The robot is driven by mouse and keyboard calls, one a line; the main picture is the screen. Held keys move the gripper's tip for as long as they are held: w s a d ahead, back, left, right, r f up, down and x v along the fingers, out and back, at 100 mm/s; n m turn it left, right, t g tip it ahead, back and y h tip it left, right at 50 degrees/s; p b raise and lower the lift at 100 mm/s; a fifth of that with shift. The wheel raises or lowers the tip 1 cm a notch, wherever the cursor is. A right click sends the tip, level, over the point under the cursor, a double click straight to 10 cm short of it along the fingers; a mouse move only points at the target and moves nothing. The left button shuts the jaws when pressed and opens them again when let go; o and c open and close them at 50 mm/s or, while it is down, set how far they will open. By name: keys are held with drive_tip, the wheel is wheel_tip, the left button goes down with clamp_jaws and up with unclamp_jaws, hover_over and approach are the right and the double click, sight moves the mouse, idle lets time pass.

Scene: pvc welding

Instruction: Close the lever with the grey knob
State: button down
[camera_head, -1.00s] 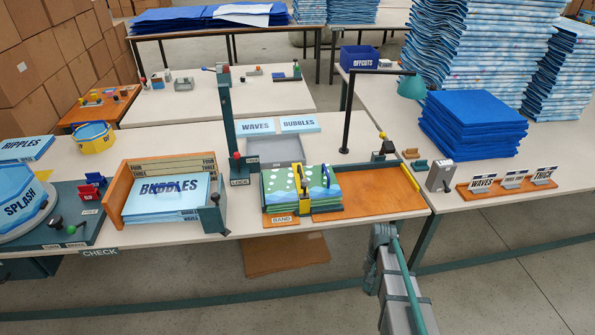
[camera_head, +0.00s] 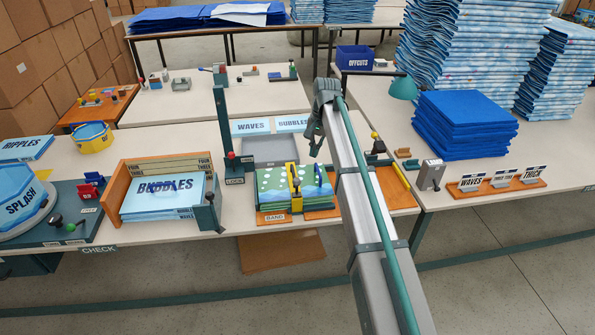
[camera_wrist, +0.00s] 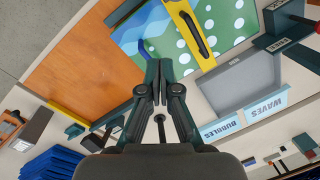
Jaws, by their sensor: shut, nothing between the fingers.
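I cannot tell for sure which lever has the grey knob. A dark-knobbed lever (camera_head: 209,197) stands at the right end of the BUBBLES stand, and another dark knob (camera_head: 56,220) sits beside a green knob (camera_head: 70,228) at the far left. A small grey box (camera_head: 430,174) with a dark knob stands at the right. My gripper (camera_head: 312,150) hangs above the right part of the table, behind and above the green dotted stack (camera_head: 275,185). In the wrist view my gripper (camera_wrist: 158,70) is shut and empty, near the stack's edge.
A yellow clamp bar (camera_head: 296,190) crosses the dotted stack. A red-knobbed lever (camera_head: 231,156) and a tall green post (camera_head: 220,115) stand left of a grey tray (camera_head: 270,150). An orange board (camera_head: 400,198) lies right of the stack. A blue pile (camera_head: 465,125) stands farther right.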

drive_tip(key=r, duration=0.1)
drive_tip(key=a+r, duration=0.1)
drive_tip(key=w+r, duration=0.1)
drive_tip(key=shift+a+r, duration=0.25)
drive_tip(key=shift+f, duration=0.15)
drive_tip(key=p, duration=0.4)
hover_over(297, 187)
drive_tip(key=w+d, duration=0.2)
drive_tip(key=w, duration=0.2)
wheel_tip(297, 187, down, 10)
drive_tip(key=shift+s+a+f, duration=0.2)
drive_tip(key=shift+s+a, duration=0.15)
drive_tip(key=shift+a, duration=0.05)
drive_tip(key=shift+d, duration=0.1)
